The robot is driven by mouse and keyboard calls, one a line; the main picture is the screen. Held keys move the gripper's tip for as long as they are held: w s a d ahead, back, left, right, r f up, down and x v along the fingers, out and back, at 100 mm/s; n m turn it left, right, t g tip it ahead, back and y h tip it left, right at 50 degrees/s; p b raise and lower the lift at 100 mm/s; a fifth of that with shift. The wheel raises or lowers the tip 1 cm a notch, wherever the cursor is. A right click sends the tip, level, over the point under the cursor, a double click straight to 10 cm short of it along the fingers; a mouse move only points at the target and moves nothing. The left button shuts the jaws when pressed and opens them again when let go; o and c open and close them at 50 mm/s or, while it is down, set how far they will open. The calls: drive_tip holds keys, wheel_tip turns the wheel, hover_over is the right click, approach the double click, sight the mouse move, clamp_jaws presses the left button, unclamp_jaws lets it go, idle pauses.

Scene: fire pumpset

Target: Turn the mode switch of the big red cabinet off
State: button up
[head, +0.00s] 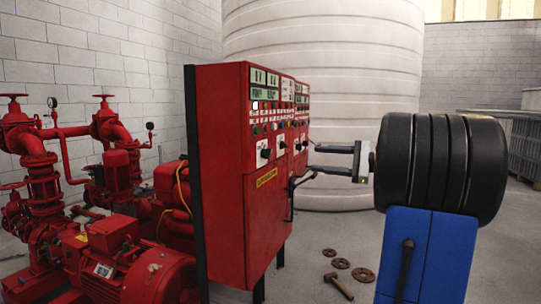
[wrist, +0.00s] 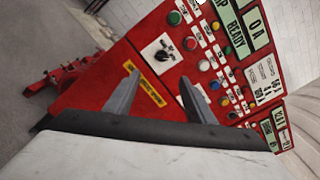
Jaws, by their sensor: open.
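The big red cabinet (head: 240,190) stands in the middle of the head view, its control face turned right. A mode switch (head: 266,153), a black knob on a white plate, sits on its nearer door; further black knobs sit farther along the face. In the wrist view a black rotary switch (wrist: 163,54) on a white plate lies just beyond the fingertips. My gripper (head: 312,159) is in front of the cabinet face, fingers pointing at it, open and empty. In the wrist view my gripper (wrist: 159,77) has its fingers apart, clear of the switch.
Coloured buttons (wrist: 203,65) and displays (wrist: 255,22) surround the switch. A yellow label (wrist: 152,88) is below it. Red pumps and pipes (head: 115,170) fill the left. A handwheel (head: 363,274) and other loose parts lie on the floor. A pale tank (head: 330,60) stands behind.

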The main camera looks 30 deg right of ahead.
sight(270, 154)
drive_tip(key=x, duration=1.7)
drive_tip(key=shift+w+r, duration=0.15)
drive_tip(key=c, duration=1)
